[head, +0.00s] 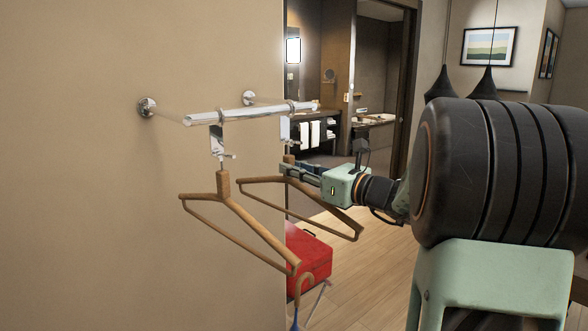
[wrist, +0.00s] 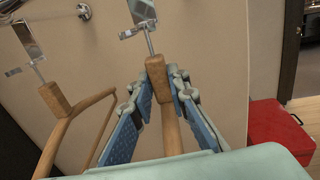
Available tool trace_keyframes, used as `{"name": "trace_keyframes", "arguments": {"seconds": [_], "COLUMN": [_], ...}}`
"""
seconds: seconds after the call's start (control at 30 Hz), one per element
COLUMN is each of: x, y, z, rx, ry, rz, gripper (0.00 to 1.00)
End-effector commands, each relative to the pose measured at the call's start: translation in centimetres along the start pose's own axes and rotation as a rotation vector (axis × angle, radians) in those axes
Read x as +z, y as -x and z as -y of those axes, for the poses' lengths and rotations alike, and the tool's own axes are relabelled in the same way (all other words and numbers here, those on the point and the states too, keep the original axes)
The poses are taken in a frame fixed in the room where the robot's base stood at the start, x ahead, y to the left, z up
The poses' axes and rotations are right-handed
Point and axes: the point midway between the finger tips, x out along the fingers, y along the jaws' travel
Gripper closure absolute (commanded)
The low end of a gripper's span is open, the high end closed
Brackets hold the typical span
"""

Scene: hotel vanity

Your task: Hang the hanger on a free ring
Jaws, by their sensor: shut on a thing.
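My gripper (head: 291,168) is shut on the wooden neck of a hanger (head: 330,215) at the right end of the rail. In the wrist view the blue finger pads (wrist: 160,85) close on both sides of this neck (wrist: 157,68). Its thin metal stem points up at a metal ring fitting (wrist: 141,14); I cannot tell whether it is seated there. A second wooden hanger (head: 223,186) hangs below the left ring fitting (head: 216,142). It also shows at the left in the wrist view (wrist: 54,97).
A chrome rail (head: 250,112) on wall mounts (head: 147,107) carries the fittings, close to the beige wall (head: 80,200). A red box (head: 308,255) stands on the floor below. Wooden floor (head: 365,265) is open behind.

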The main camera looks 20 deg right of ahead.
Motion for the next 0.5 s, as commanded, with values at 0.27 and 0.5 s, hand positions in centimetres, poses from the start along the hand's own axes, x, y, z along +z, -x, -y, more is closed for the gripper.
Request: {"name": "trace_keyframes", "arguments": {"seconds": [0.27, 0.5], "x": [0.05, -0.03], "y": [0.0, 0.08], "z": [0.0, 0.02], "rx": [0.0, -0.001], "ry": [0.0, 0.0], "rz": [0.001, -0.001], "gripper": [0.64, 0.64]}}
